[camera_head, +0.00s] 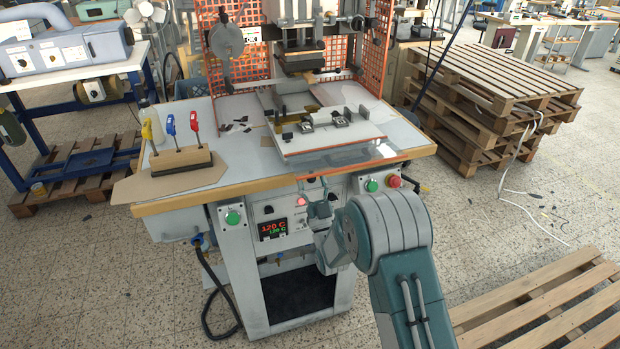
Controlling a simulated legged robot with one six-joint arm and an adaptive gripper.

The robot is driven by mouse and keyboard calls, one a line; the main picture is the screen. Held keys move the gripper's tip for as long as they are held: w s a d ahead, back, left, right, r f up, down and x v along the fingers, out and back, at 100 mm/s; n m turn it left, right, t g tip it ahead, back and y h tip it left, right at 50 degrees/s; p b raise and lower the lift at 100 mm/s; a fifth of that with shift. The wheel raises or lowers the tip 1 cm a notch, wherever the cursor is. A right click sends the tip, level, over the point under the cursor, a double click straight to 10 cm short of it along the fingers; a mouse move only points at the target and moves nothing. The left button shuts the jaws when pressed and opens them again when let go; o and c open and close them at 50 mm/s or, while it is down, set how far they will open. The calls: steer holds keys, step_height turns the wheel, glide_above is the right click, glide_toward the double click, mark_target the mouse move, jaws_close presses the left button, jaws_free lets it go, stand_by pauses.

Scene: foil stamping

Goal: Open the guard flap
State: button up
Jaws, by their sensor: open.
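The foil stamping machine (265,200) stands in the middle, with its heated head (300,50) above a white plate (310,145). A clear panel, faint in this view, seems to lie around the front of the plate, with an orange-red strip (345,158) along its lower edge; I take this to be the guard flap. I cannot tell its exact angle. My gripper (322,208) is in front of the machine's front panel, below the table edge, open and with nothing seen in it. It appears apart from the strip. My arm partly hides the front panel.
Orange mesh guards (232,45) flank the head. Green button (232,218), temperature display (272,229) and red button (393,181) sit on the front. Pallets (485,100) are stacked at right; another pallet (545,305) lies lower right.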

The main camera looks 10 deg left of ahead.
steer(key=v, duration=0.6)
steer(key=shift+s+f, duration=0.2)
steer(key=shift+f, duration=0.05)
